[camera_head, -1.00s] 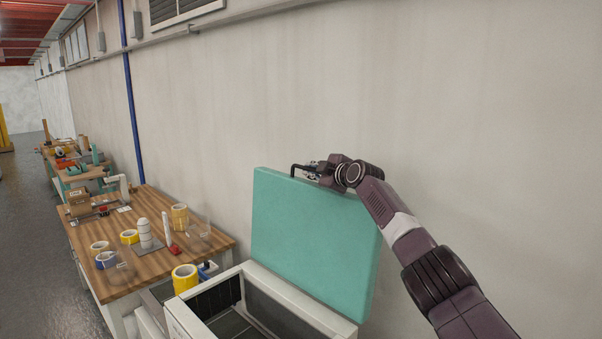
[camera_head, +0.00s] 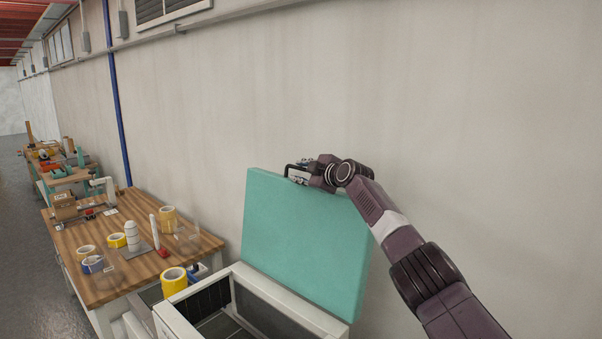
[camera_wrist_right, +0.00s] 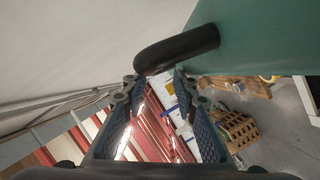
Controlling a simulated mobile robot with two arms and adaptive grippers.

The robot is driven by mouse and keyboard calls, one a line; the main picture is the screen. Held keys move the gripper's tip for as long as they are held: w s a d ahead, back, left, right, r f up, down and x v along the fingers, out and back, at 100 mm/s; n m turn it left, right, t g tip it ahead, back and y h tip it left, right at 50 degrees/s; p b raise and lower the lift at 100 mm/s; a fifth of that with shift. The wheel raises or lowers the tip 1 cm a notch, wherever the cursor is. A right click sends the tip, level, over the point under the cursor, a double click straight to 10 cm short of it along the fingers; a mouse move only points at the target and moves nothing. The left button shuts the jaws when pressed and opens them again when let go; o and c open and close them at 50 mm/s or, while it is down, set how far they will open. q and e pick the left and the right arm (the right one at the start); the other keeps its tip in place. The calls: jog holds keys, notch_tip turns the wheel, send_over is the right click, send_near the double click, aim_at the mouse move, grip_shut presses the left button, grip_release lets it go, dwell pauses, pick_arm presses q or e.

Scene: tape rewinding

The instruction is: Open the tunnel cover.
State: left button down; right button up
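The teal tunnel cover (camera_head: 305,240) stands raised and steep, leaning back near the wall above a white-framed tunnel (camera_head: 285,312). The tunnel's dark inside shows. A black bent handle (camera_head: 290,168) is on the cover's top edge. My right gripper (camera_head: 308,172) is at that handle, behind the top edge. In the right wrist view, the handle (camera_wrist_right: 178,50) crosses just at or beyond the fingertips of the gripper (camera_wrist_right: 156,82). The fingers are apart, with a gap between them. The teal cover (camera_wrist_right: 255,38) fills the upper right there. My left gripper is not in view.
A plain wall (camera_head: 450,120) runs close behind the cover and my right arm. Another bench (camera_head: 62,165) stands farther back.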

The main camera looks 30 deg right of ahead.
jog(key=shift+s, duration=0.1)
jog(key=shift+s+d+r, duration=0.15)
jog(key=shift+s+r, duration=0.1)
jog(key=shift+s, duration=0.4)
jog(key=v, duration=1)
jog(key=shift+s, duration=0.25)
jog(key=shift+f, duration=0.1)
